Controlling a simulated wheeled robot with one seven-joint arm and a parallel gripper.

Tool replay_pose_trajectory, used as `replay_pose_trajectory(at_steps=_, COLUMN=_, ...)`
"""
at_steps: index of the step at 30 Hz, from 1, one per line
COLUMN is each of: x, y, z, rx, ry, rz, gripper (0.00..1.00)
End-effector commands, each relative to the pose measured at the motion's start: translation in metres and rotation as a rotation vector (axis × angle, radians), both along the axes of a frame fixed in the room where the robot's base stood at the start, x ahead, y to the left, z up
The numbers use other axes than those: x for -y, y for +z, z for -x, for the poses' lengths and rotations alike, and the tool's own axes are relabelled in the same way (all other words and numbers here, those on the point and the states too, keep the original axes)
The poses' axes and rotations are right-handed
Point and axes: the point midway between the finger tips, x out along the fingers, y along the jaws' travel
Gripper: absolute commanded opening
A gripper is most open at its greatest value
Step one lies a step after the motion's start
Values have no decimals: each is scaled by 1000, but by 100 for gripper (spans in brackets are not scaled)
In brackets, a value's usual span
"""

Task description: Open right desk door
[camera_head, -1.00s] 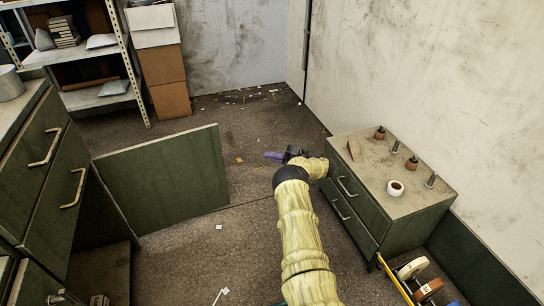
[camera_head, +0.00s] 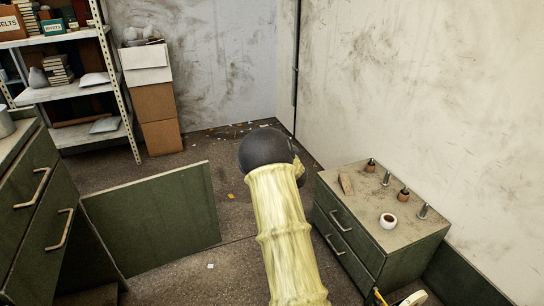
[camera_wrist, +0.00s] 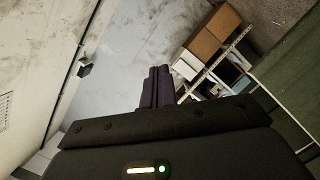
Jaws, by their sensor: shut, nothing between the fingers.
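A flat dark green desk door (camera_head: 152,217) stands swung out from the green desk (camera_head: 32,225) at the left of the head view. Its broad face is toward me, and a dark opening shows in the desk at its left edge. My arm reaches up the middle of the head view, to the right of the door and apart from it. My gripper is hidden there behind my own dark joint. In the wrist view my gripper (camera_wrist: 157,86) has its two dark fingers together, with nothing between them. A green panel, likely the door, shows at the right of the wrist view (camera_wrist: 290,75).
A green drawer unit (camera_head: 372,235) with a cup and small tools on top stands to the right of my arm. Shelving (camera_head: 125,90) and stacked cardboard boxes (camera_head: 158,103) stand at the back left. The floor between door and drawer unit is mostly clear.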

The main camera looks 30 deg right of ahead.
Motion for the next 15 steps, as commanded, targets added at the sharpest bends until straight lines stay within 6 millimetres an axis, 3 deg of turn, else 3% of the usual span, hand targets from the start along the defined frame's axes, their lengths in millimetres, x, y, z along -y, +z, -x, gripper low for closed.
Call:
replay_pose_trajectory(at_steps=8, x=-85, y=-1, z=73, rx=-231, ry=-184, rz=-385, gripper=0)
replay_pose_trajectory(at_steps=15, x=-181, y=-12, z=176, rx=-511, ry=-286, rz=-646, gripper=0)
